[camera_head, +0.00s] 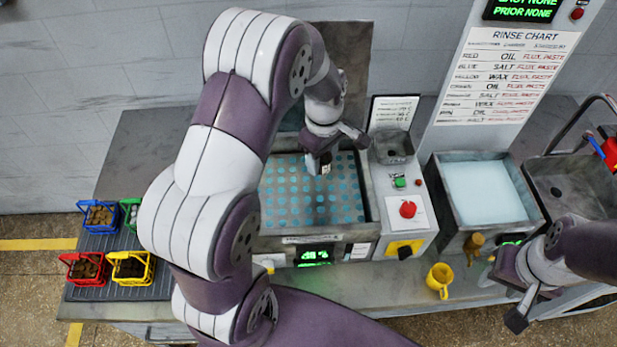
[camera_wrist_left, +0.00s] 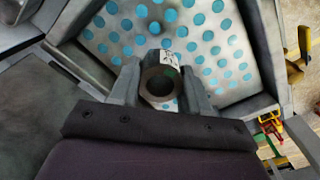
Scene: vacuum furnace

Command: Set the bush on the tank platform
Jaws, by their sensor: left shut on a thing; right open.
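The bush, a short dark metal ring with a white label (camera_wrist_left: 160,82), is in my left gripper (camera_wrist_left: 158,88), shut on it from both sides. In the head view my left gripper (camera_head: 322,160) hangs over the tank platform, a pale plate with many blue round spots (camera_head: 295,200). The bush is only a small dark shape there, largely covered by the gripper. I cannot tell whether it touches the plate. The platform also shows in the wrist view (camera_wrist_left: 205,50), behind the bush. My right gripper (camera_head: 523,305) is open and empty at the lower right, near the bench's front edge.
Blue, green, red and yellow baskets (camera_head: 98,217) stand at the left. A control panel (camera_head: 405,205) with red and green buttons is right of the tank. A rinse basin (camera_head: 485,190) and a dark sink (camera_head: 575,190) lie further right. A yellow mug (camera_head: 440,278) stands in front.

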